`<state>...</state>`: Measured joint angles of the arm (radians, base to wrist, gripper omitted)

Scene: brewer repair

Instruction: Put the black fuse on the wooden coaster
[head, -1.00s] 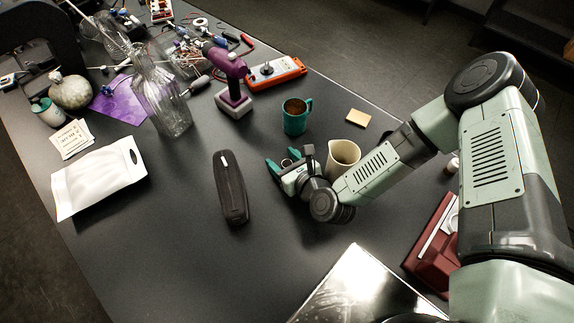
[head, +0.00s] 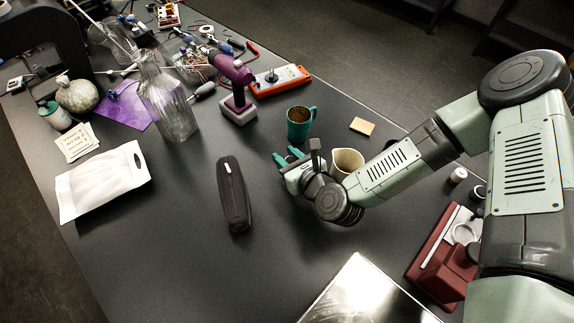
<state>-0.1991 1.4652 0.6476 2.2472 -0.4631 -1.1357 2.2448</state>
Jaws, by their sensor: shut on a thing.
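The wooden coaster (head: 362,126) looks like a small tan square lying flat and bare on the dark table, behind and right of my gripper. My gripper (head: 288,157) has teal fingertips and is in front of the teal mug (head: 300,123), left of the cream pitcher (head: 347,162). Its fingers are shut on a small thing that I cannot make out. I cannot pick out the black fuse anywhere; the fingers and wrist hide the grip. The gripper is apart from the coaster.
The mug and pitcher stand between my gripper and the coaster. A black case (head: 234,194) lies to the left. A purple drill (head: 237,90) and an orange power strip (head: 280,80) are behind. A red machine (head: 440,262) and a shiny plate (head: 365,295) are at front right.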

